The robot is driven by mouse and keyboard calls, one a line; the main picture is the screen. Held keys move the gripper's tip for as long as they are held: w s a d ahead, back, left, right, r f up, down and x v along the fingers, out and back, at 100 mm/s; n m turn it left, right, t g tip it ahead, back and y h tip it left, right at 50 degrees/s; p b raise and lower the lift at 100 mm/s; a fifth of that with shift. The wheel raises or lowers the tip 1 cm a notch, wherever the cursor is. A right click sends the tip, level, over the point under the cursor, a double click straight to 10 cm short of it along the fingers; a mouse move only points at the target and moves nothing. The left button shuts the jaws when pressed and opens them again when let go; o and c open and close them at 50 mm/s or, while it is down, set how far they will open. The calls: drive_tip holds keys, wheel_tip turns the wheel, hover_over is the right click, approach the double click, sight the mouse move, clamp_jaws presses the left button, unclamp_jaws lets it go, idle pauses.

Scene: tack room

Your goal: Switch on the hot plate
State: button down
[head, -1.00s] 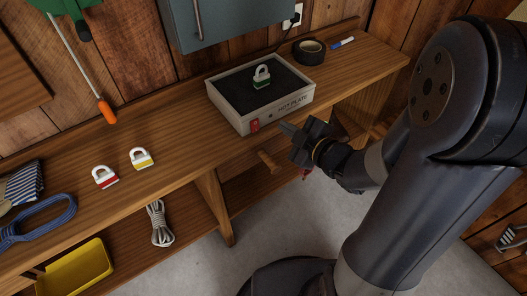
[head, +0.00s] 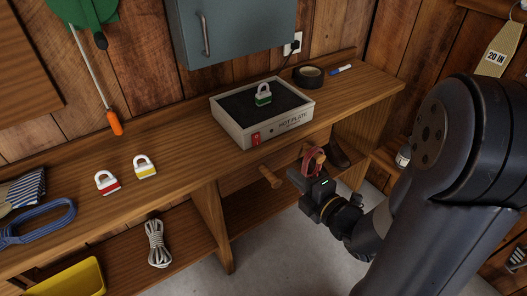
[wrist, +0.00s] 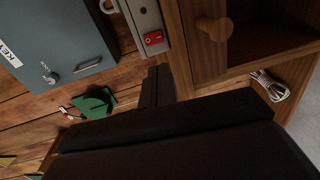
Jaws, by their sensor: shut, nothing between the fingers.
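The hot plate (head: 236,129) is a pale box with a dark top, standing on the wooden bench. Its red rocker switch (head: 256,138) is on the front face, near the left corner. The switch also shows in the wrist view (wrist: 153,38), beyond the fingers; I cannot tell which way it is set. A green and white padlock (head: 264,96) stands on the dark top. My gripper (head: 294,174) is shut and empty, below and to the right of the switch, in front of the bench edge and apart from the hot plate. Its dark fingers show in the wrist view (wrist: 158,86).
Red (head: 107,182) and yellow (head: 145,167) padlocks stand left. Black tape (head: 308,76) lies behind. A blue-grey cabinet (head: 235,30) hangs above.

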sight(257, 145)
drive_tip(key=x, duration=1.4)
drive_tip(key=shift+w+a+f+b, duration=0.1)
drive_tip(key=shift+f+b, duration=0.25)
drive_tip(key=shift+b, duration=0.7)
drive_tip(key=shift+r, duration=0.25)
